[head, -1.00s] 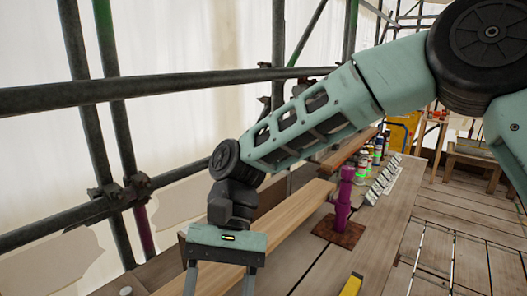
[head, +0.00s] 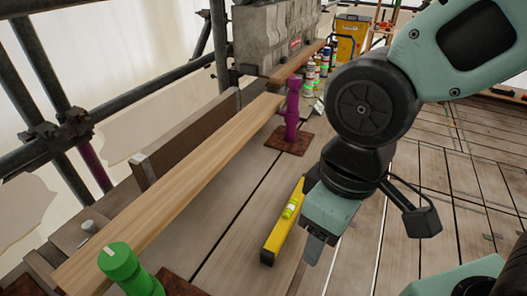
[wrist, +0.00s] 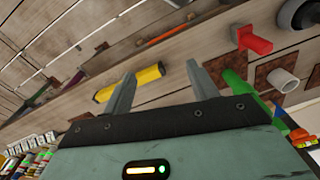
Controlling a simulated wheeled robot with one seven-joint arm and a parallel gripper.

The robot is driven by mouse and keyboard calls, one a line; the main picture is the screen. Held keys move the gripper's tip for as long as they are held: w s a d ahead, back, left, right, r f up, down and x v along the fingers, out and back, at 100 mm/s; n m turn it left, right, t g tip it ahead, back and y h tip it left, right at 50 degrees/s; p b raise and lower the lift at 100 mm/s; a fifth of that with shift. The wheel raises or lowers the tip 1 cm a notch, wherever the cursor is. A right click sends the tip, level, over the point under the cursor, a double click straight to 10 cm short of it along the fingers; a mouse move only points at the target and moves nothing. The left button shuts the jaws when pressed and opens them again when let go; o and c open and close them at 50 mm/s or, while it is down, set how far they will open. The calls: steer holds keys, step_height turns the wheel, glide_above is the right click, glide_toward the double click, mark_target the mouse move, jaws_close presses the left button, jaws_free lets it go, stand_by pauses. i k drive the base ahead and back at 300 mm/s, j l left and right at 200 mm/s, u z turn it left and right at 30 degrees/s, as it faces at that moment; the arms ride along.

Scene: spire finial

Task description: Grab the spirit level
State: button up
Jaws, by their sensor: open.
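The yellow spirit level (head: 270,240) lies on the wooden boards, with a bright green-yellow vial in its upper side. In the wrist view the spirit level (wrist: 148,76) shows beyond my fingers, partly hidden behind the left finger. My gripper (head: 314,250) points down just right of the level in the head view. In the wrist view my gripper (wrist: 160,82) has its two fingers spread wide, with nothing held between them. I cannot tell the exact height of the fingertips above the boards.
A long plank (head: 190,180) runs left of the level, with a purple post (head: 292,112) and a green post (head: 125,268) beside it. Spray cans (head: 309,78) stand at the back. The wrist view shows a red tool (wrist: 250,40).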

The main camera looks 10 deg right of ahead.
mark_target(268, 255)
steer(key=i+l, duration=0.2)
steer(key=l, duration=0.15)
steer(key=i+l, duration=0.15)
steer(key=l, duration=0.25)
steer(key=i+l, duration=0.2)
steer(key=l, duration=0.15)
steer(key=i+l, duration=0.2)
steer(key=l, duration=0.2)
steer(key=i+l+u, duration=0.15)
steer(key=l+u, duration=0.2)
steer(key=i+l+u, duration=0.1)
steer(key=l+u, duration=0.2)
steer(key=l, duration=0.15)
steer(key=l+u, duration=0.35)
steer(key=u, duration=0.25)
steer(key=i+l, duration=0.05)
